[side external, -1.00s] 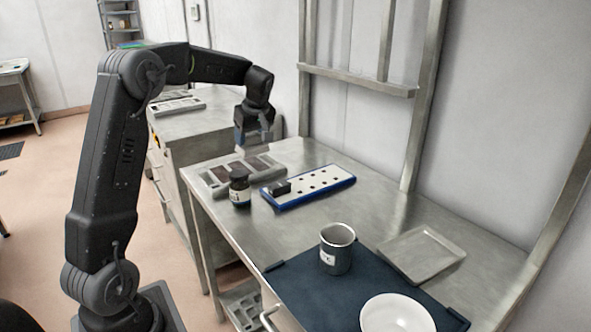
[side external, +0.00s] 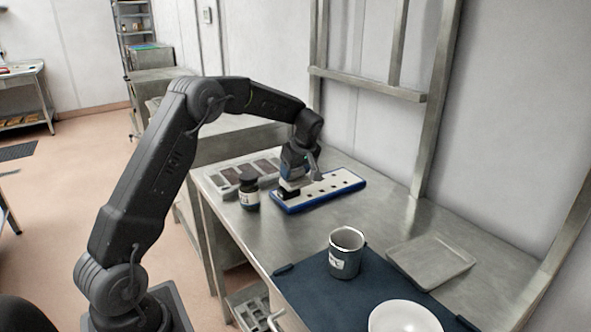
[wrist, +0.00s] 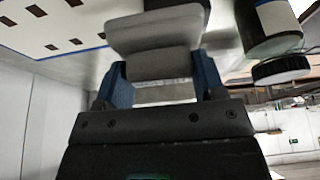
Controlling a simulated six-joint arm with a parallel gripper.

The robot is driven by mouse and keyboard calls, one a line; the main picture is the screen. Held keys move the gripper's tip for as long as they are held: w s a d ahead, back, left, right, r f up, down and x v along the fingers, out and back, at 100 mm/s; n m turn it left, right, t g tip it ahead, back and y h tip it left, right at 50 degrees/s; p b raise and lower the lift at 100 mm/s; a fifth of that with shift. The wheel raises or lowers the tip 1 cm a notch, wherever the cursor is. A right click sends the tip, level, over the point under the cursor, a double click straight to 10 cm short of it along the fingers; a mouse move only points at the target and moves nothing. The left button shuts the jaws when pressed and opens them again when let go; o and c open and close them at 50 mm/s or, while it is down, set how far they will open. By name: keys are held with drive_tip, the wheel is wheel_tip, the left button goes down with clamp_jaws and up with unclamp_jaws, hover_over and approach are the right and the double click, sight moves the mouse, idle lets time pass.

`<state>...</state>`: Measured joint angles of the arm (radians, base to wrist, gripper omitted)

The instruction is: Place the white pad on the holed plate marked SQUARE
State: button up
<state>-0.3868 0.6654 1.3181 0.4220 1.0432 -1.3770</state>
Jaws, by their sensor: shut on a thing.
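My gripper (side external: 297,178) is low over the left end of the holed plate (side external: 342,185), a white board with dark holes on a blue base. In the wrist view its blue fingers (wrist: 161,75) are shut on the white pad (wrist: 155,35), a pale block that looks light grey there. The holed plate (wrist: 45,28) shows at the upper left of the wrist view, with square-looking holes. I cannot read any marking on it, nor tell whether the pad touches it. A small black block (side external: 289,194) is at the plate's left end, partly behind the gripper.
A dark bottle with a white label (side external: 249,192) stands close left of the plate. A grey tray with dark compartments (side external: 222,184) lies behind it. A grey mug (side external: 345,254), a white bowl (side external: 404,318) and a shallow metal tray (side external: 432,263) are nearer. The bench between is clear.

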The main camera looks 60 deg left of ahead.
drive_tip(key=shift+f, duration=0.1)
drive_tip(key=o, duration=0.9)
drive_tip(key=shift+o, duration=0.2)
drive_tip(key=v, duration=1.2)
drive_tip(key=s+d+r+m+t, duration=0.1)
drive_tip(key=s+d+r+m, duration=0.35)
drive_tip(key=d, duration=0.25)
drive_tip(key=s+d+f+m+t+h, duration=0.2)
drive_tip(key=s+d+m, duration=0.4)
drive_tip(key=s, duration=0.6)
drive_tip(key=s+d+f+m+t+h, duration=0.1)
drive_tip(key=s+d+m+t+h, duration=0.1)
drive_tip(key=s+d+m, duration=0.5)
drive_tip(key=s+d, duration=0.2)
drive_tip(key=s, duration=0.3)
drive_tip(key=shift+s+d+f+t, duration=0.15)
drive_tip(key=shift+s+f+t, duration=0.15)
drive_tip(key=shift+s+f, duration=0.05)
